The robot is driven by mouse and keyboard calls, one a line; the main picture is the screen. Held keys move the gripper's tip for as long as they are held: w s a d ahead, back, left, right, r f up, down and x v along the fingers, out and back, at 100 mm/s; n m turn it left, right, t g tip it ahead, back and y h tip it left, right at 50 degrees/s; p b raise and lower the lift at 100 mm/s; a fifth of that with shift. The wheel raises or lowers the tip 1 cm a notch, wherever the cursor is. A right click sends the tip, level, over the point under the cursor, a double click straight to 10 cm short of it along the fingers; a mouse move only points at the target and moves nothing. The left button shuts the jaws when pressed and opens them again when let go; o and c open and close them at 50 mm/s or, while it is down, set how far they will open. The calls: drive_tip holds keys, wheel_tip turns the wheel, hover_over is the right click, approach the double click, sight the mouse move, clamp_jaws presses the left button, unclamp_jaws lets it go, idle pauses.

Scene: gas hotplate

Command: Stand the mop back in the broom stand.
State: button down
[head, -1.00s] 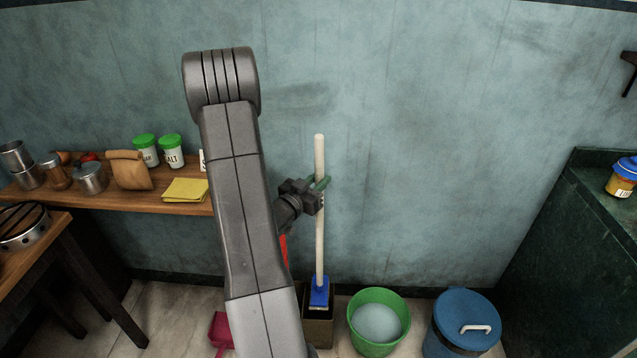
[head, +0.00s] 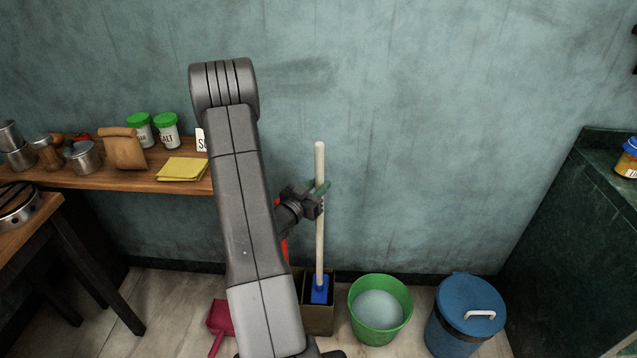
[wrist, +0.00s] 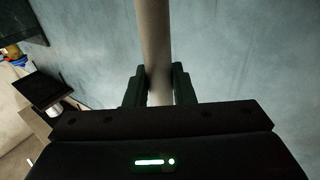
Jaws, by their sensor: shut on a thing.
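The mop (head: 320,235) has a pale upright handle and a blue head (head: 320,291). My gripper (head: 318,190) is shut on the upper part of the handle. In the wrist view the handle (wrist: 154,45) runs between the two green-padded fingers of my gripper (wrist: 157,88). The broom stand (head: 318,319) is a brown open-topped box on the floor by the wall. The blue head shows within the stand's opening, with its lower edge behind the front wall. I cannot tell whether it touches the stand's bottom.
A green bucket (head: 381,332) of water and a blue lidded bin (head: 466,311) stand right of the stand. A red dustpan (head: 219,317) lies to its left. A red upright thing is partly hidden behind my arm. A wooden shelf (head: 100,180) holds jars at left.

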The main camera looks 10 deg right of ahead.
drive_tip(key=b, duration=0.3)
hover_over(317, 237)
wheel_tip(317, 237, down, 6)
drive_tip(key=f+b, duration=1.2)
drive_tip(key=shift+w+d+f, duration=0.25)
drive_tip(key=shift+d+f, duration=0.05)
drive_tip(key=shift+f, duration=0.05)
drive_tip(key=shift+f+b, duration=0.7)
drive_tip(key=shift+b, duration=0.3)
idle(0.4)
drive_tip(key=c, duration=1.1)
unclamp_jaws()
drive_tip(key=shift+c, duration=0.2)
drive_tip(key=shift+s+f, duration=0.1)
drive_tip(key=p+v, duration=0.2)
drive_tip(key=v, duration=1.1)
drive_tip(key=shift+s+a, duration=0.2)
drive_tip(key=shift+a, duration=0.15)
